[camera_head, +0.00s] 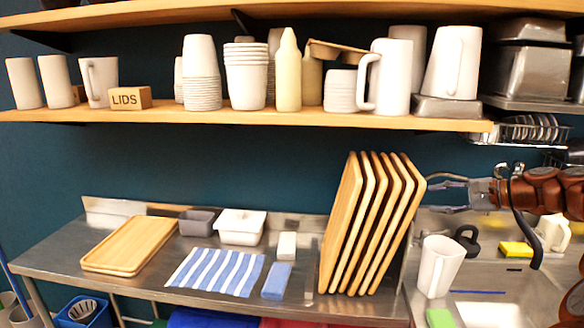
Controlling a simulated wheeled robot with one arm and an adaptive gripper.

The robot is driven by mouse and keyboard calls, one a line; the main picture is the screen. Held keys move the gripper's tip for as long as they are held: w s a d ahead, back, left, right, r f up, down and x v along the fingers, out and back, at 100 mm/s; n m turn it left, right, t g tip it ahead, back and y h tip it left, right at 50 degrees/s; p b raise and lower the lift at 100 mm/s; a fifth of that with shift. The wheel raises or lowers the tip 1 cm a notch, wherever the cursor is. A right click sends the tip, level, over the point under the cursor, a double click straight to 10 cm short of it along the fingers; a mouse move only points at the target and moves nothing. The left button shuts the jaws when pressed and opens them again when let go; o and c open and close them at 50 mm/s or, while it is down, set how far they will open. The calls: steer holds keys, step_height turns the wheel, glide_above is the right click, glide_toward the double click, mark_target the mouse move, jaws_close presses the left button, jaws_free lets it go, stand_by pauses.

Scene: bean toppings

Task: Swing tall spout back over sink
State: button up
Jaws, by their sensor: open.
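My gripper (430,194) is at the right, pointing left, with its two fingers apart and nothing seen between them. Its fingertips show close to the right edge of the upright wooden boards; I cannot tell whether they touch. The metal sink (510,278) is at the lower right, below my arm. A dark curved piece (524,225) hangs down across my wrist towards the sink; I cannot tell whether it is the tall spout or a cable of mine. No other tall spout shows clearly. The right part of the sink is cut off or covered by my arm.
Upright wooden boards (345,225) stand left of the sink. A white mug (438,268), a black object (466,239), a yellow sponge (516,249) and a cream jug (553,233) surround it. A loaded shelf (300,116) runs above.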

steer(key=s+a+f+n+g+h, duration=0.1)
steer(key=s+a+f+n+g, duration=0.25)
steer(key=s+a, duration=0.7)
steer(key=s+a+f+n+g+h, duration=0.15)
steer(key=s+a+n+g, duration=0.4)
steer(key=a, duration=0.75)
steer(key=s+d+f+n+g+h, duration=0.1)
steer(key=s+f+h, duration=0.3)
steer(key=s, duration=1)
steer(key=s+d+f+n+g+h, duration=0.1)
steer(key=s+d+f+n+h, duration=0.2)
steer(key=s+f, duration=0.6)
steer(key=s, duration=0.6)
steer(key=shift+f+n+h, duration=0.35)
steer(key=shift+n, duration=0.05)
